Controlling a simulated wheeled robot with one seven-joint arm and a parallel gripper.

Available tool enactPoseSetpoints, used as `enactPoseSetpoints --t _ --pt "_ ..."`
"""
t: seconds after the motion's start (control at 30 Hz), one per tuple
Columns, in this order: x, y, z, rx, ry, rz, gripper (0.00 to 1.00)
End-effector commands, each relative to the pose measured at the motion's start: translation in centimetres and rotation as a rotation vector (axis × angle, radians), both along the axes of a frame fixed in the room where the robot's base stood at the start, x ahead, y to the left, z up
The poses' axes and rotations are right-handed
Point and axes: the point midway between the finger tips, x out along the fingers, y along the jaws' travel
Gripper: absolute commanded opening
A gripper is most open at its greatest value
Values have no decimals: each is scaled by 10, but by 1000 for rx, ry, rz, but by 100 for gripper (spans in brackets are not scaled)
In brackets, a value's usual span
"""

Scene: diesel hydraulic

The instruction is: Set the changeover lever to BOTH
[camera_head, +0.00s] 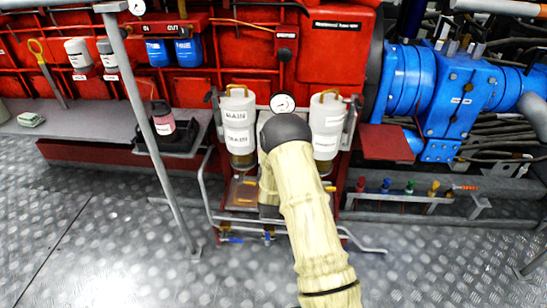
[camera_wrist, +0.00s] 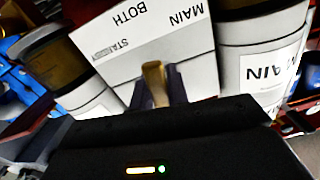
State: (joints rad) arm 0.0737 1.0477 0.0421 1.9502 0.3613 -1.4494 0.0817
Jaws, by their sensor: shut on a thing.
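In the wrist view, a brass-coloured changeover lever (camera_wrist: 153,72) stands between the two dark fingers of my gripper (camera_wrist: 158,84), which is shut on it. Behind it is a white label plate (camera_wrist: 160,52) reading MAIN, BOTH and STANDBY, upside down in this view. I cannot tell exactly which label the lever points at. In the head view my cream-coloured arm hides the lever, the plate and most of my gripper.
Two white filter canisters, the left (camera_head: 238,122) labelled MAIN and the right (camera_head: 327,125), flank my arm. A pressure gauge (camera_head: 283,103) sits between them. A grey post (camera_head: 145,120) stands at left. Bent grey rails (camera_head: 205,190) surround the lower front. The plated floor (camera_head: 120,250) is open.

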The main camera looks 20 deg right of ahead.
Motion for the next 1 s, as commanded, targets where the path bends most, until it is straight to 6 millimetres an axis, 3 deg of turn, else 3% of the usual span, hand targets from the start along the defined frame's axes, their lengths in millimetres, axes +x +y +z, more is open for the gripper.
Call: enactPoseSetpoints --t 0.3,0.8,0.83,0.9,1.0 --pt "-4 -8 -2 -132 60 -1 0" --pt "-5 -12 -2 -153 70 -4 0" --pt "-5 -12 -2 -153 70 -4 20" --pt "-5 -12 -2 -152 69 -5 34" --pt "-5 -12 -2 -152 68 -4 38"
